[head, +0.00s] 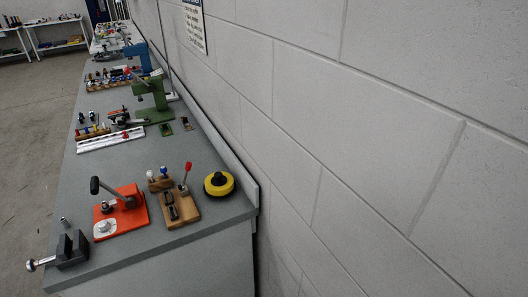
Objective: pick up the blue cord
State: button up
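I cannot make out a blue cord in the head view. The blue items that show are a small blue-topped piece (164,172) on a wooden block and a blue bench press (139,57) farther back, and neither looks like a cord. A yellow and black round item (219,185) lies near the right edge of the grey bench (125,169). My gripper is not in view.
An orange fixture (128,206) with a lever, a wooden holder (179,210) and a dark vise (68,250) stand at the bench's near end. A green press (153,100) and a white rack (108,140) are farther back. A block wall (350,150) runs along the right; open floor (40,130) lies left.

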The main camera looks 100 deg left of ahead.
aim_at(163, 170)
jog(key=u, duration=4.3)
jog(key=i, duration=1.65)
